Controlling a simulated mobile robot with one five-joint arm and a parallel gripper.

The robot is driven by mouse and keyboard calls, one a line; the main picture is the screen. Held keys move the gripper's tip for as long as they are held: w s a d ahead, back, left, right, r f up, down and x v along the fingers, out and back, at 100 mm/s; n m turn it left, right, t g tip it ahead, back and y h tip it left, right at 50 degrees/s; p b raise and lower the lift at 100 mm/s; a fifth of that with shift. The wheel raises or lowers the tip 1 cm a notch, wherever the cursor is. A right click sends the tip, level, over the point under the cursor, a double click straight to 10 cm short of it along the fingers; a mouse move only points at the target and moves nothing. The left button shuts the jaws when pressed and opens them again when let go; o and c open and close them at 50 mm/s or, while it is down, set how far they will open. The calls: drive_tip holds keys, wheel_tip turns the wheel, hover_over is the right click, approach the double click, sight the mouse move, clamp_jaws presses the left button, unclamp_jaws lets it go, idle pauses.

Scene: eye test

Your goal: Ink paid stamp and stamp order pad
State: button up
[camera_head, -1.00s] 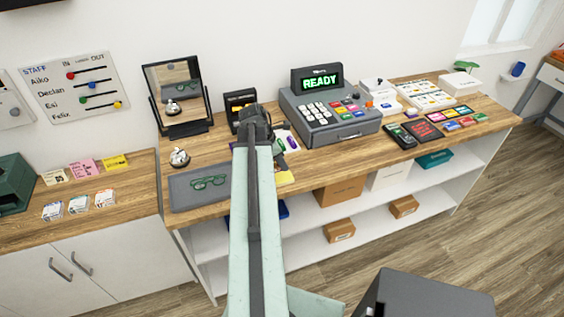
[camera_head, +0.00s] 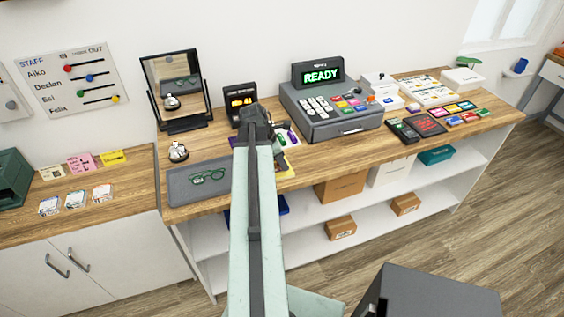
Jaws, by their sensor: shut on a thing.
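My arm reaches up the middle of the view, and the dark end with my gripper (camera_head: 258,122) is over the counter, left of the cash register. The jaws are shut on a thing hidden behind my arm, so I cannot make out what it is. A small yellow flat item (camera_head: 287,171), possibly the order pad, shows just right of my arm near the counter's front edge. Small purple and white items (camera_head: 291,137) lie behind it. I cannot tell whether the paid stamp or its ink pad is among them.
The grey cash register (camera_head: 332,108) reads READY. A small black display (camera_head: 240,101) and a mirror (camera_head: 177,88) stand at the back. A bell (camera_head: 178,151) and a grey mat (camera_head: 182,192) with green glasses (camera_head: 208,176) are left. Colourful small packs (camera_head: 468,117) lie right.

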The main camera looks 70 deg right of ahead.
drive_tip(key=shift+f+b, duration=0.5)
drive_tip(key=shift+f, duration=0.05)
idle(1.2)
wheel_tip(320, 180, up, 7)
drive_tip(key=p, duration=0.7)
drive_tip(key=shift+r, duration=0.15)
